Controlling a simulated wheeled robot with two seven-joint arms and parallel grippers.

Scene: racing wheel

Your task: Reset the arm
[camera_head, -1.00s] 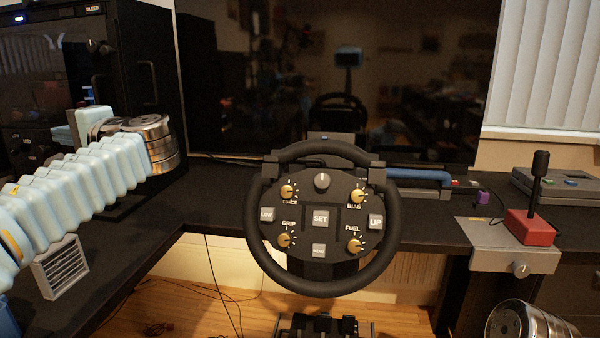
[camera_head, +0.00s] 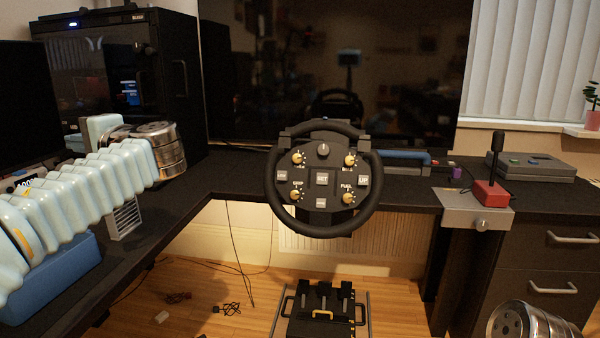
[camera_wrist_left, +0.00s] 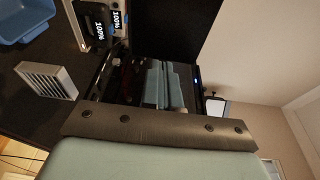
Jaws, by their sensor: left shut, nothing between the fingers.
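My left arm comes in from the left in the head view, covered in pale blue ribbed segments, with metal rings at its wrist. The pale blue left gripper (camera_head: 102,130) is partly hidden behind those rings, near the black machine. In the left wrist view its pale blue fingers (camera_wrist_left: 166,84) are together with nothing between them. My right gripper is out of view; only a metal part of my right arm shows at the bottom right corner. The black racing wheel (camera_head: 321,178) stands in the middle, apart from my left arm.
A black desk (camera_head: 205,185) runs along the left and back. A blue bin (camera_head: 60,275) and a white vented box (camera_head: 124,220) lie near my left arm. A red joystick (camera_head: 492,192) stands at right. Pedals (camera_head: 322,312) and loose cables are on the floor.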

